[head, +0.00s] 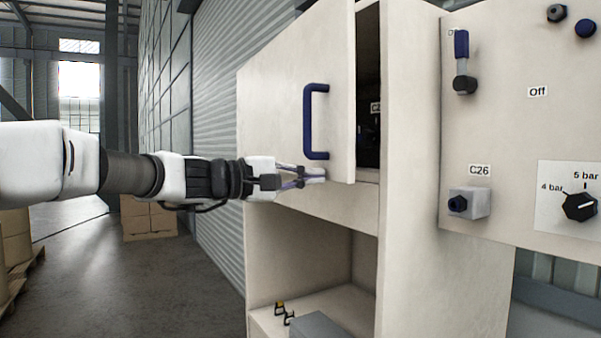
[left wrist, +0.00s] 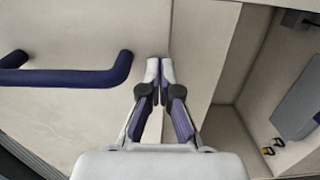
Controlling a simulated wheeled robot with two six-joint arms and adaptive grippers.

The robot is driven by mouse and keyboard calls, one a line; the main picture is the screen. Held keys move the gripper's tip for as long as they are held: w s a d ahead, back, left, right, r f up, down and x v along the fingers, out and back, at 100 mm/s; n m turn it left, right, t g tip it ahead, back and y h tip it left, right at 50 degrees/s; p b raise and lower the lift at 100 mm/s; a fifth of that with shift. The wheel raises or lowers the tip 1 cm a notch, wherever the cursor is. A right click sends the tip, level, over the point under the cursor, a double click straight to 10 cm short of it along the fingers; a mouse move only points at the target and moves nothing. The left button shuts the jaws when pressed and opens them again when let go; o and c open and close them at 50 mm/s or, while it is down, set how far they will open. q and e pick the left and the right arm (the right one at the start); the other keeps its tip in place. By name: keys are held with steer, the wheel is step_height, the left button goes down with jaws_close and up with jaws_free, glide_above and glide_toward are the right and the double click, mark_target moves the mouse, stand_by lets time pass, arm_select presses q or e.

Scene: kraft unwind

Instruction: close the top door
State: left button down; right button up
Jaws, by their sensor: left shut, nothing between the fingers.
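The top door (head: 278,95) is a cream panel with a dark blue bar handle (head: 309,122). It stands partly open, with a dark gap at its right edge into the top compartment (head: 368,95). My left gripper (head: 322,174) is shut and empty, just below the handle near the door's lower edge. In the left wrist view the shut fingertips (left wrist: 159,68) are right of the handle (left wrist: 75,76), in front of the door panel (left wrist: 75,125). I cannot tell whether they touch it. My right gripper is not in view.
Below the door is an open lower compartment (head: 290,245) holding a grey box (head: 317,325) and small hooks. To the right is a control panel (head: 515,130) with a lever, knobs and labels. Cardboard boxes (head: 148,217) stand on the floor behind.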

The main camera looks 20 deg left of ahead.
arm_select(q)
steer(key=shift+n+t+y, duration=0.7)
steer(key=shift+t+y, duration=0.1)
steer(key=shift+s+d+b+x, duration=0.15)
steer(key=shift+b+x, duration=0.6)
steer(key=shift+x, duration=0.8)
steer(key=shift+s+d+b+x, duration=0.15)
steer(key=shift+b+x, duration=0.55)
steer(key=shift+x, duration=0.85)
steer(key=shift+w+r, duration=0.15)
steer(key=shift+r, duration=0.05)
